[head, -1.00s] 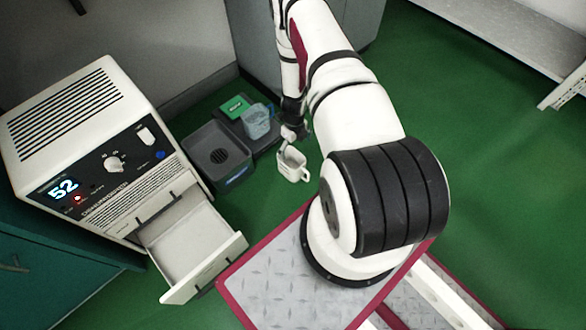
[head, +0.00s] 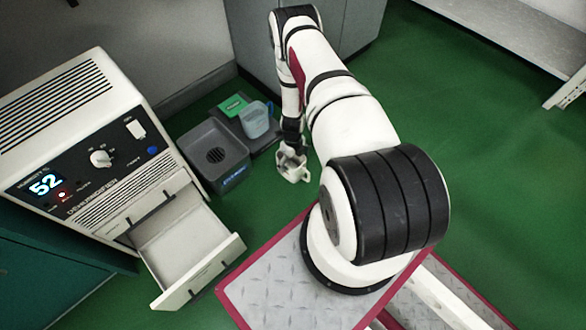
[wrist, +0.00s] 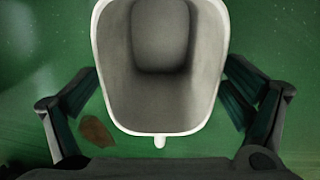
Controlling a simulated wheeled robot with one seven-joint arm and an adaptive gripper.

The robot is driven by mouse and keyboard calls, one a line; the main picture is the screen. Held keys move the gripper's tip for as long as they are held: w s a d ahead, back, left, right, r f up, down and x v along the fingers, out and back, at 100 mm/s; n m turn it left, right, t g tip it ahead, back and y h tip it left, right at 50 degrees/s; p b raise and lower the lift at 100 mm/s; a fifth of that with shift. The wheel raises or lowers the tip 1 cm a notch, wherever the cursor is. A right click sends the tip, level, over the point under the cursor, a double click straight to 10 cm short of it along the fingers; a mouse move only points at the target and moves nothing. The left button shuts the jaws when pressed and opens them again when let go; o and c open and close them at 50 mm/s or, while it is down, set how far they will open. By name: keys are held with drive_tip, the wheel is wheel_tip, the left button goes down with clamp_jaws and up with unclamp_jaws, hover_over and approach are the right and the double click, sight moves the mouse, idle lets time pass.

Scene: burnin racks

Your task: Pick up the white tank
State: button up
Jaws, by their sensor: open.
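The white tank (head: 297,173) is an open-topped container on the green floor. In the wrist view the tank (wrist: 160,105) fills the upper middle, seen from above. It looks empty, with a rounded rim and a small nub on the near edge. My gripper (wrist: 160,88) is open, with one dark finger on the left and one on the right of the tank. Gaps of green floor show between the fingers and its walls. In the head view my gripper (head: 291,146) is at the tank and hides part of it.
A dehumidifier (head: 85,145) with its drawer (head: 205,255) pulled out stands at the left. A dark grey bin (head: 213,155) and a translucent blue jug (head: 254,120) are left of the tank, near a green box (head: 233,105).

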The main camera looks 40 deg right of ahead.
drive_tip(key=shift+c, duration=0.4)
drive_tip(key=c, duration=1.6)
drive_tip(key=shift+c, duration=0.2)
drive_tip(key=shift+r, duration=0.1)
